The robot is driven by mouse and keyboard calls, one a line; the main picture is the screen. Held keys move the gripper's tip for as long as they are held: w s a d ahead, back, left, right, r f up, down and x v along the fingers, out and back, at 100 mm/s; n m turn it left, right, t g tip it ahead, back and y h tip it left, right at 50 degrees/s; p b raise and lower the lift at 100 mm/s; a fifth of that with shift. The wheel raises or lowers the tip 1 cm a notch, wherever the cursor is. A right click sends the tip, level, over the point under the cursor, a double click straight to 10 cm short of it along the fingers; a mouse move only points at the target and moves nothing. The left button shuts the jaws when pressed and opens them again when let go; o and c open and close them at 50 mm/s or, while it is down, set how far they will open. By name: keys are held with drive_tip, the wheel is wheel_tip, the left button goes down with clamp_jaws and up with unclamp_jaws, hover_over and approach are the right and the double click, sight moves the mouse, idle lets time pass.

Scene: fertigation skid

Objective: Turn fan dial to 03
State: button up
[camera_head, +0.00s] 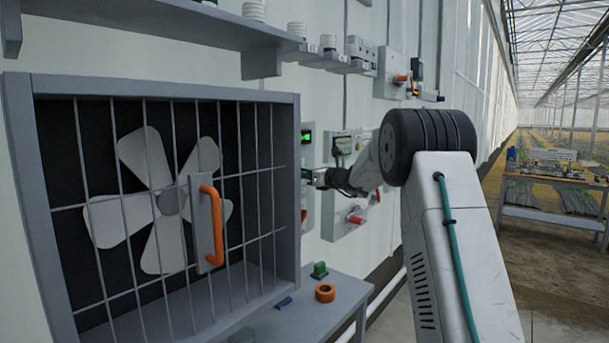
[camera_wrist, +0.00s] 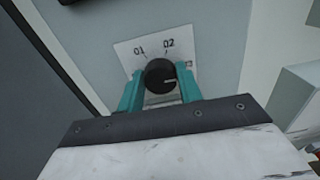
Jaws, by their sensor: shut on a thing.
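The fan dial (camera_wrist: 160,74) is a round black knob on a white label plate (camera_wrist: 128,50) in the wrist view. The label reads 01 at upper left and 02 at upper right; a third mark at the right is partly hidden by a fingertip. A pale line on the knob points right, toward that third mark. My gripper (camera_wrist: 160,86) has its two teal fingers on either side of the knob, shut on it. In the head view my gripper (camera_head: 314,178) reaches the wall panel just right of the fan housing; the dial is not clearly visible there.
The fan housing (camera_head: 290,98) with its barred front and orange handle (camera_head: 217,226) stands close at the left. A small bench (camera_head: 345,291) below holds an orange ring (camera_head: 325,292) and a green part (camera_head: 319,270). Panels with red-handled valves (camera_head: 356,219) are on the wall.

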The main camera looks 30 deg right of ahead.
drive_tip(key=shift+f, duration=0.15)
drive_tip(key=o, duration=1)
drive_tip(key=v, duration=0.8)
drive_tip(key=shift+w, duration=0.1)
